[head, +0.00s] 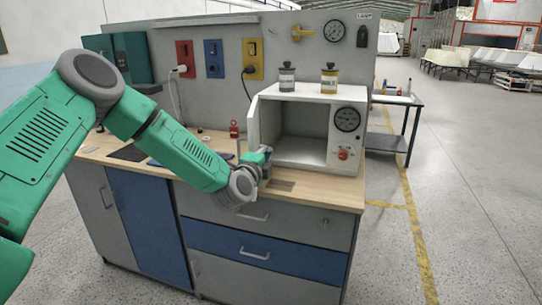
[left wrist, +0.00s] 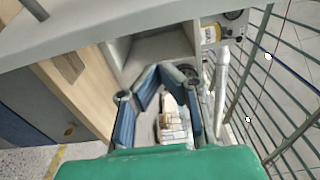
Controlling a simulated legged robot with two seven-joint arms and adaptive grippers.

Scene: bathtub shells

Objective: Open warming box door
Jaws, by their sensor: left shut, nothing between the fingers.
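The warming box (head: 348,92) is a white cabinet on the workbench, with a dial and a red knob on the right of its front. Its front is open and the empty grey interior shows. A white panel that looks like its door (head: 253,124) stands swung out at the left side of the opening. My left gripper (head: 266,154) is shut and empty, low in front of the opening's left edge, close to the door. I cannot tell whether it touches it. The left wrist view shows its blue-grey fingers (left wrist: 160,72) with the box opening beyond. My right gripper is out of view.
Two small jars (head: 328,78) stand on the box top. The wooden worktop (head: 340,192) has a small red-topped object (head: 234,130) left of the door. Sockets with cables hang on the back panel.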

